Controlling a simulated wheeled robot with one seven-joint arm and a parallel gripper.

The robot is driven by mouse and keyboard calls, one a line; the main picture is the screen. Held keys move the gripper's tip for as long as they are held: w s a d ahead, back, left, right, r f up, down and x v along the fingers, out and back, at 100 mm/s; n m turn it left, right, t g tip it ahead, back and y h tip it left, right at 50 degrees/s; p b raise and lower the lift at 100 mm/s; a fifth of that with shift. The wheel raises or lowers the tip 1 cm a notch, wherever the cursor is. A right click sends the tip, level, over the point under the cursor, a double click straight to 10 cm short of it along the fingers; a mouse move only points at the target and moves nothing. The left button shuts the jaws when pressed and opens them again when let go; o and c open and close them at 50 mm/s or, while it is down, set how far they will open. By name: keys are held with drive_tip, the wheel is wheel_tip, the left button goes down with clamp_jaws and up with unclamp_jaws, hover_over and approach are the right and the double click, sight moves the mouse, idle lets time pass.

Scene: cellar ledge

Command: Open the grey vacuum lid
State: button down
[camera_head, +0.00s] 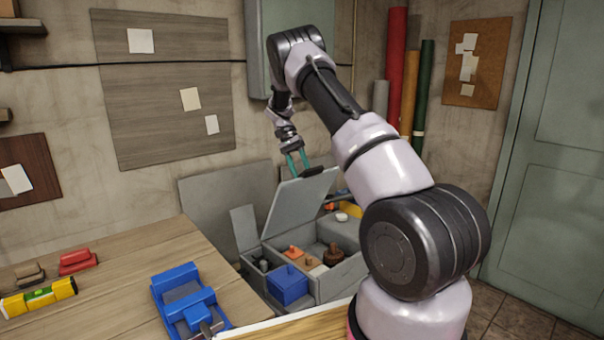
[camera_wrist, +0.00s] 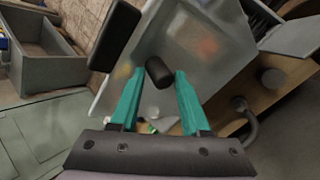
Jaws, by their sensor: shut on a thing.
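The grey lid (camera_head: 297,208) stands raised and tilted on a grey compartment box (camera_head: 332,288), with the inside of the box showing below it. A dark handle (camera_head: 313,171) sits at the lid's upper edge. My gripper (camera_head: 301,167) is at that edge, its teal fingers pointing down to the handle. In the wrist view the lid (camera_wrist: 208,50) fills the middle as a pale grey panel. My gripper (camera_wrist: 160,75) is shut there on the dark round handle (camera_wrist: 159,71), one finger on each side. My arm hides the box's right part in the head view.
The box holds a blue bin (camera_head: 287,285), an orange block (camera_head: 293,252) and a brown knobbed piece (camera_head: 333,256). A smaller grey flap (camera_head: 244,228) stands at its left. A wooden bench (camera_head: 120,275) with a blue tool (camera_head: 187,298) lies left. A grey cabinet (camera_head: 262,50) hangs behind my arm.

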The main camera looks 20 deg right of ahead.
drive_tip(key=shift+a+f, duration=0.35)
drive_tip(key=shift+a, duration=0.15)
drive_tip(key=c, duration=0.8)
unclamp_jaws()
drive_tip(key=shift+o, duration=0.2)
drive_tip(key=shift+d, duration=0.15)
drive_tip(key=shift+r, duration=0.1)
